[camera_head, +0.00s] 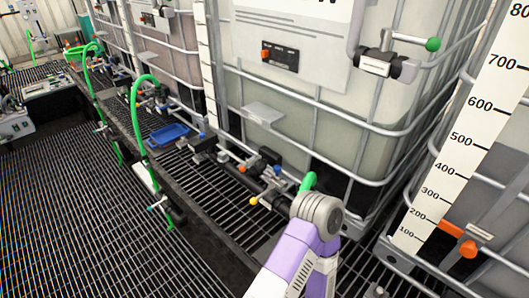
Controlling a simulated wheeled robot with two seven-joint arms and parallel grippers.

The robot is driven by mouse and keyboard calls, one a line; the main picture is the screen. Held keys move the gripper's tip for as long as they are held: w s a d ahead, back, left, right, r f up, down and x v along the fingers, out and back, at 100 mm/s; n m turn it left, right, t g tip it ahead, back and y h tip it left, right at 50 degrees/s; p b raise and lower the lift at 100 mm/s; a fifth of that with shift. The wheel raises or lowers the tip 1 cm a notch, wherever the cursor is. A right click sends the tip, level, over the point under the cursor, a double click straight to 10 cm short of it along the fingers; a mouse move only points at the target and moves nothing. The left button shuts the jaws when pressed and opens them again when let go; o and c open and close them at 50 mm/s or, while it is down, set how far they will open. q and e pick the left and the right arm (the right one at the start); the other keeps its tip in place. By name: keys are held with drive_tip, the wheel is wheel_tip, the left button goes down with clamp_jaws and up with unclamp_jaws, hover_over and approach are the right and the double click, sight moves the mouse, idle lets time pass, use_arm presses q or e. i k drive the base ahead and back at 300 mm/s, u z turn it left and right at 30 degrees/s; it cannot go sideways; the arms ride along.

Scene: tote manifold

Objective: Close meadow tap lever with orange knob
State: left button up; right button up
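Several orange parts show, and I cannot read which label says meadow. A small orange knob (242,168) sits on the pipe manifold, left of my purple and white arm. At the right, an orange handle (451,228) and a rounded orange knob (468,249) sit beside a small label plate (480,231) low on the right tote. An orange part (265,54) is on a black plate on the middle tote. My arm comes up from the bottom centre, and its grey joint covers part of the manifold. Neither gripper can be made out.
Caged totes (300,120) line the back and right. Green hoses (146,85) loop over the manifold at left. A green-knobbed lever (432,44) is at upper right. The grated floor (70,200) at left is open.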

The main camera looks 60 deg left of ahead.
sight(258, 158)
drive_tip(key=u, duration=2)
drive_tip(key=k, duration=0.5)
drive_tip(key=u, duration=1.05)
drive_tip(key=i, duration=0.85)
drive_tip(key=z, duration=1.6)
